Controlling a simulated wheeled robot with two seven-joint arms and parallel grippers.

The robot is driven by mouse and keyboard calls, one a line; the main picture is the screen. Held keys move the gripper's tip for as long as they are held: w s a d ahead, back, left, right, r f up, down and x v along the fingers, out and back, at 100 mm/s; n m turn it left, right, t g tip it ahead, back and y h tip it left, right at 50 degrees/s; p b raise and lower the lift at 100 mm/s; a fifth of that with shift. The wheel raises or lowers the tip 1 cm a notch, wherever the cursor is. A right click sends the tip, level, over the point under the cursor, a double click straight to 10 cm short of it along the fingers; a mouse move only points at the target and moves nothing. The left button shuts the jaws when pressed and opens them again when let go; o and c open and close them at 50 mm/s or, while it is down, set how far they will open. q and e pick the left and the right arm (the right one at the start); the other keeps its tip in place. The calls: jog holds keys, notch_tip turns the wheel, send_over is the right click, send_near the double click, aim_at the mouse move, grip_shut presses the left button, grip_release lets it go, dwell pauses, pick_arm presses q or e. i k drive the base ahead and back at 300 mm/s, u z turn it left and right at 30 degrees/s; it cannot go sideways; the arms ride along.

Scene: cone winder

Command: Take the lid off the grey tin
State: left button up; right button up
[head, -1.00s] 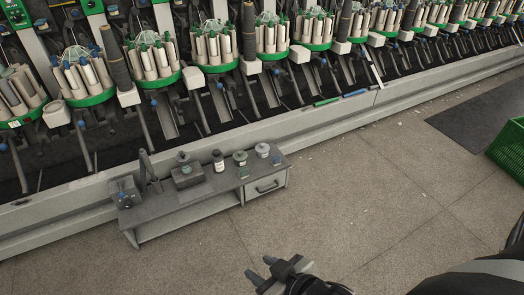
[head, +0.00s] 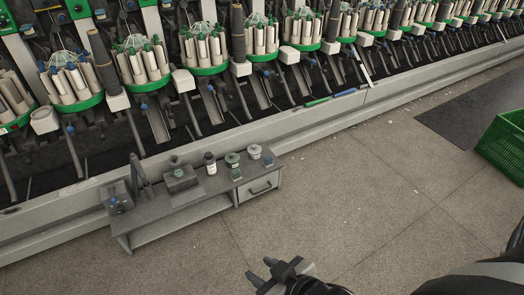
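Two small round tins with lids stand upright at the right end of the low grey bench top (head: 195,196). The right one is a plain grey tin (head: 254,152). The left one is a tin with a pale and greenish side (head: 232,160). Both look closed, but they are too small to tell lid from body clearly. My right gripper (head: 261,269) is at the bottom edge of the head view, its two fingers apart with nothing between them. It is well in front of the bench and touches nothing. My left gripper is out of view.
Also on the bench are a dark bottle with a white label (head: 210,163), a grey box (head: 180,181) with a round piece on it, and small blocks before the tins. The winder with yarn cones runs behind. A green crate (head: 503,146) stands right. The floor before the bench is clear.

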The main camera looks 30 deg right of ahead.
aim_at(253, 149)
jog(key=z, duration=2.1)
jog(key=i, duration=2.5)
jog(key=u, duration=3.05)
jog(key=i, duration=1)
